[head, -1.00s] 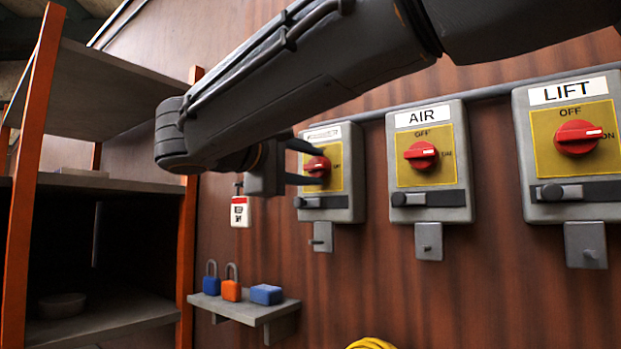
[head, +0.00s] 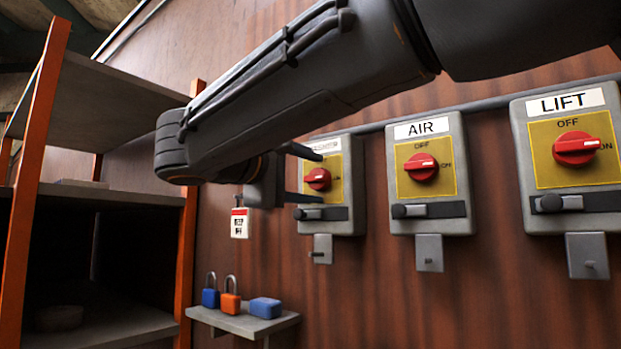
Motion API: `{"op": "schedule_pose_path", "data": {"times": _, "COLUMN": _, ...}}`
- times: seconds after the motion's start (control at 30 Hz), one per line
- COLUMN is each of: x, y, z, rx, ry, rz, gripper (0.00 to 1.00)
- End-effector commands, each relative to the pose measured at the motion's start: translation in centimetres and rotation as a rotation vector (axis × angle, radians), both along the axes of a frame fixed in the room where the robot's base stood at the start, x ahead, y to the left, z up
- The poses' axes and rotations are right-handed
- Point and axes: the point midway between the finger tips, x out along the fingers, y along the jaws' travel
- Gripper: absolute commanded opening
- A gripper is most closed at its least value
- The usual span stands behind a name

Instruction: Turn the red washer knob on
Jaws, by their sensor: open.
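The red knob (head: 318,179) sits on the yellow plate of the leftmost grey switch box (head: 346,222). That box's label (head: 325,145) is partly covered and too small to read, so I cannot confirm it says washer. The knob's white mark seems to point right. My gripper (head: 321,179) is open, its fingers in line above and below this knob. I cannot tell how far the fingertips are from it, or whether they touch. My arm comes from the upper right, and the gripper palm is just left of the box.
An AIR switch box (head: 430,218) and a LIFT switch box (head: 600,212) are to the right, each with a red knob. A tag (head: 239,223) hangs left. Padlocks (head: 231,303) stand on a small ledge (head: 228,322). Shelving (head: 120,197) with orange posts stands far left.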

Motion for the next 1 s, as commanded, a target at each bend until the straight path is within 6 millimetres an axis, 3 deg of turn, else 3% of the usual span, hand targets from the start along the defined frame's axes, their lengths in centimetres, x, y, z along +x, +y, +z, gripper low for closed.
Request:
{"op": "schedule_pose_path", "data": {"times": 0.53, "x": -5.7, "y": 4.5, "z": 0.0, "rx": 0.001, "ry": 0.001, "rz": 0.003, "gripper": 0.55}}
{"op": "schedule_pose_path", "data": {"times": 1.0, "x": -6.2, "y": 4.8, "z": 0.0, "rx": 0.001, "ry": 0.001, "rz": 0.001, "gripper": 0.55}}
